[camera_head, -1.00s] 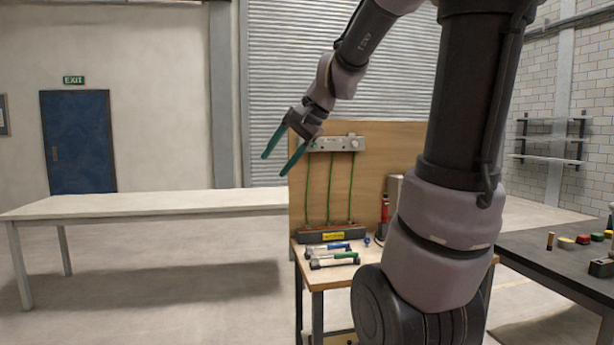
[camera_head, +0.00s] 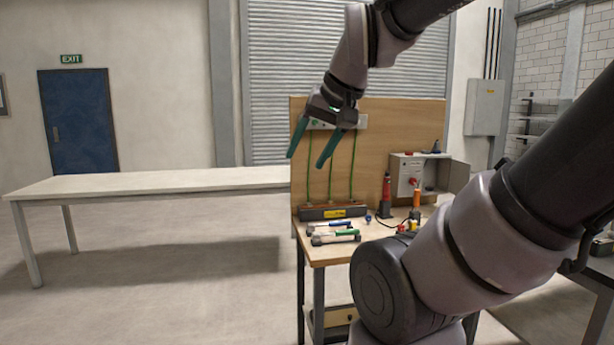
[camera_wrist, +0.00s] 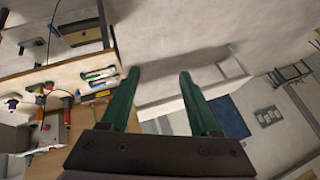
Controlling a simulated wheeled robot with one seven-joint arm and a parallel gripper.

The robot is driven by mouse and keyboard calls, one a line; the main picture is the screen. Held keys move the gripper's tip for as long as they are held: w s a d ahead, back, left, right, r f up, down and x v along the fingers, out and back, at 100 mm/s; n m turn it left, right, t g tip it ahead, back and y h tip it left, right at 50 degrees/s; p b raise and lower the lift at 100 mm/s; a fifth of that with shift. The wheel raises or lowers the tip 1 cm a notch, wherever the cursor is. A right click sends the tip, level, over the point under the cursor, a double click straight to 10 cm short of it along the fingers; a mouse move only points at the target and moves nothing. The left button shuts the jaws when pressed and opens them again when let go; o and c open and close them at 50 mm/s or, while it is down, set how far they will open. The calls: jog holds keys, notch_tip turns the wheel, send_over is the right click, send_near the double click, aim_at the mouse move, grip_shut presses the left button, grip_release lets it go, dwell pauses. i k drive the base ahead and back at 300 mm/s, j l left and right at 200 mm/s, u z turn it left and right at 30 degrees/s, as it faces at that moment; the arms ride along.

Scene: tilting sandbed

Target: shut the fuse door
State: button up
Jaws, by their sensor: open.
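A small light grey box (camera_head: 402,172) with a red knob on its front stands at the right end of the workbench, against the wooden backboard. Its grey door (camera_head: 454,177) stands open, swung out to the right. I take this to be the fuse door. My gripper (camera_head: 307,160) is open and empty, with green fingers. It is high in front of the board's left part, well left of the box and apart from it. In the wrist view, the open fingers (camera_wrist: 159,73) point over bare floor. The door cannot be clearly made out there.
A rail with green cables (camera_head: 345,122) is on the backboard. A long empty table (camera_head: 150,183) is at left. My arm blocks the lower right.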

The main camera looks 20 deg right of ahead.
aim_at(459, 175)
jog(key=l, duration=1.1)
jog(key=k+l, duration=0.15)
jog(key=l, duration=0.25)
jog(key=k+l, duration=0.15)
jog(key=l, duration=0.25)
jog(key=k+l, duration=0.15)
jog(key=l, duration=0.25)
jog(key=k+l, duration=0.15)
jog(key=l, duration=0.25)
jog(key=k+l, duration=0.2)
jog(key=l, duration=0.2)
jog(key=k+l+u, duration=0.1)
jog(key=l, duration=0.3)
jog(key=k+l, duration=0.2)
jog(key=l, duration=0.9)
jog(key=k+l, duration=0.15)
jog(key=l, duration=1.25)
jog(key=i+j, duration=0.15)
jog(key=j, duration=0.25)
jog(key=i+j, duration=0.1)
jog(key=j, duration=0.35)
jog(key=i+j, duration=0.15)
jog(key=j, duration=0.25)
jog(key=u, duration=0.05)
